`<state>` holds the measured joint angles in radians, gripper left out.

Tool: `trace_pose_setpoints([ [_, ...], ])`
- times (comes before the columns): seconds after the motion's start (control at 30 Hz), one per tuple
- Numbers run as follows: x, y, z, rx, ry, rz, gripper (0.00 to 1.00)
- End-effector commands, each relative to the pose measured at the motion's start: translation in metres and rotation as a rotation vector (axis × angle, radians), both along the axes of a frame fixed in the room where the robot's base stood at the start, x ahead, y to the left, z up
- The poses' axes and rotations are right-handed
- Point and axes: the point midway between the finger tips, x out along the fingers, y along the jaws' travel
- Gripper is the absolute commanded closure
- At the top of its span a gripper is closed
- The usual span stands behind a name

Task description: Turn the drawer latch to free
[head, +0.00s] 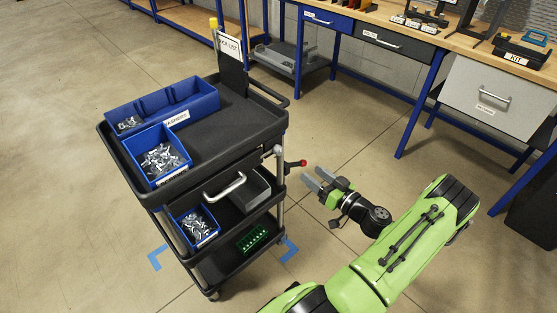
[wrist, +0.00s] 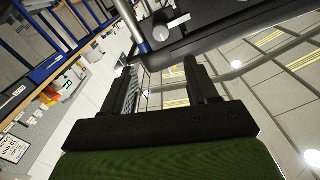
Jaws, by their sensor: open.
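The drawer latch (head: 302,163) looks like a short dark lever with a red knob, sticking out to the right from the cart's corner post. My gripper (head: 315,180) is open and empty to the right of the cart, its fingers pointing toward it. The fingertips are just below and right of the red knob, apparently apart from it. A dark grey drawer (head: 250,188) with a silver handle (head: 226,187) sits in the cart's middle level. In the wrist view my open fingers (wrist: 160,68) have nothing between them; a pale lever-like part (wrist: 173,24) shows beyond, and I cannot tell whether it is the latch.
The black cart (head: 255,128) carries blue bins of metal parts (head: 160,112) and a green board (head: 252,239) below. A workbench with a blue drawer (head: 328,20) and a grey drawer (head: 490,95) stands at the back right. Floor between cart and bench is clear.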

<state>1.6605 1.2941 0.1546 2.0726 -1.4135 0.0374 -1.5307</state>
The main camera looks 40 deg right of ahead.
Motion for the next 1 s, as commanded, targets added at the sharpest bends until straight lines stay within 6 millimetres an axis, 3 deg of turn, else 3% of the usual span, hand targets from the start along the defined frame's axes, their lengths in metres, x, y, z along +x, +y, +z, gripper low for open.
trace_pose_setpoints([
  [0.3, 0.082, 0.005, -0.002, -0.002, 0.002, 0.009, 0.42],
  [0.5, 0.123, 0.005, -0.001, -0.002, 0.002, 0.007, 0.42],
  [0.63, 0.134, 0.005, -0.001, 0.001, 0.003, 0.005, 0.42],
  [0.87, 0.136, 0.005, 0.0, 0.002, 0.003, 0.004, 0.42],
  [1.0, 0.136, 0.005, 0.0, 0.002, 0.003, 0.004, 0.58],
])
